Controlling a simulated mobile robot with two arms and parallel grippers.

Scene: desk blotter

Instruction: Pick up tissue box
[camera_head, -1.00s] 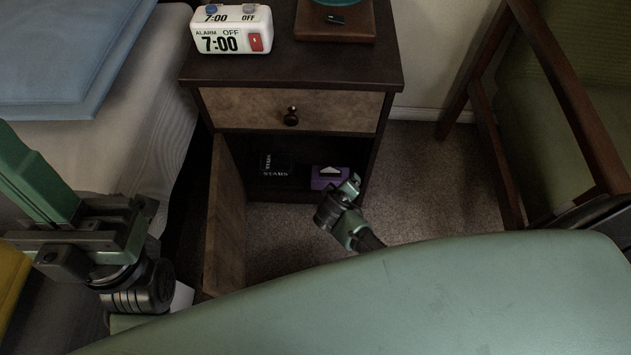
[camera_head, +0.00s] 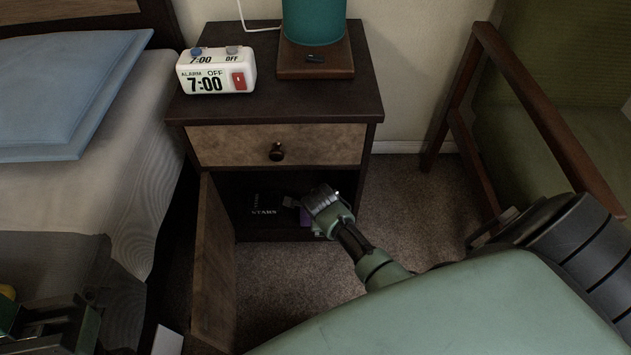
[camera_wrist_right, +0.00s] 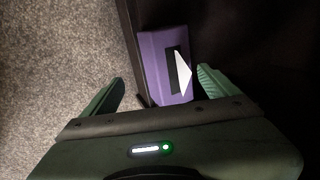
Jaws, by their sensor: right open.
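The tissue box is purple with a dark slot and a white tissue sticking out. It stands in the open lower compartment of the nightstand, at the right side, and shows in the head view (camera_head: 305,216), mostly hidden by my right gripper. In the right wrist view the tissue box (camera_wrist_right: 158,52) lies between and ahead of the fingers of my right gripper (camera_wrist_right: 160,84). The right gripper is open, and the near end of the box reaches between its fingers. I see no grip on the box. Only parts of my left arm show at the lower left, without fingers.
A dark box marked STARS (camera_head: 263,205) stands left of the tissue box. The nightstand door (camera_head: 213,265) hangs open on the left. An alarm clock (camera_head: 216,72) and a teal lamp (camera_head: 314,22) stand on top. A wooden chair (camera_head: 540,100) is at right, a bed at left.

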